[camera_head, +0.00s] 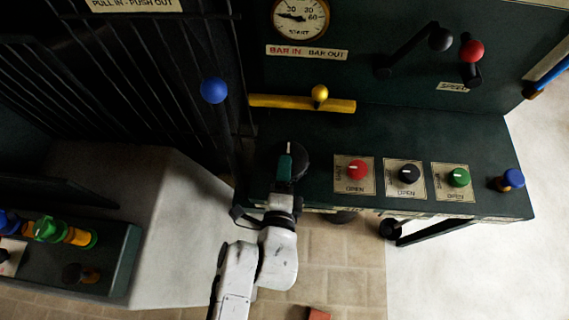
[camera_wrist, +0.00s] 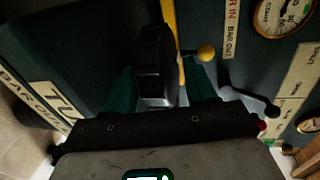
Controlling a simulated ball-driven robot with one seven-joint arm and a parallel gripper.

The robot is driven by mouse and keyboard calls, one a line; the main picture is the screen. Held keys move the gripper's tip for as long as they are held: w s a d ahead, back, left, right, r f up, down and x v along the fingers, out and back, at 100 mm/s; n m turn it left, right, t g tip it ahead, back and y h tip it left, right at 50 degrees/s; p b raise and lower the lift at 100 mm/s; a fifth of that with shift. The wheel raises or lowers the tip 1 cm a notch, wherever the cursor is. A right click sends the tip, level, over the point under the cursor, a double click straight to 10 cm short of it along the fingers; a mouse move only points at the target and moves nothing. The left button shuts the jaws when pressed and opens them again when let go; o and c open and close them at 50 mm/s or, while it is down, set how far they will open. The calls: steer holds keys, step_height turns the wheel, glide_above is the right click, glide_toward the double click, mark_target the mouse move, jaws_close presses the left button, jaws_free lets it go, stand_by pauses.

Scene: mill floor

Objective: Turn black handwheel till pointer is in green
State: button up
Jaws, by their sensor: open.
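A black wheel-like part (camera_head: 300,160), taken as the handwheel, is on the dark green bench, partly hidden by my gripper in the head view. In the wrist view the black part (camera_wrist: 153,62) stands between the green fingers of my gripper (camera_wrist: 162,92), which are apart on either side of it. Contact cannot be told. In the head view my gripper (camera_head: 286,168) is at the left part of the bench. The round gauge (camera_head: 300,14) is on the back panel, its dark pointer towards the left; no green zone can be made out. The gauge also shows in the wrist view (camera_wrist: 283,14).
Red (camera_head: 357,169), black (camera_head: 409,174) and green (camera_head: 458,177) knobs sit on plates to the right. A yellow bar (camera_head: 275,102) with a yellow ball (camera_head: 320,93) is behind my gripper. A blue ball (camera_head: 214,90) is at the left. Black (camera_head: 440,39) and red (camera_head: 472,51) lever knobs are at upper right.

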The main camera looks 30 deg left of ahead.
steer(key=shift+x, duration=1.05)
steer(key=c, duration=0.7)
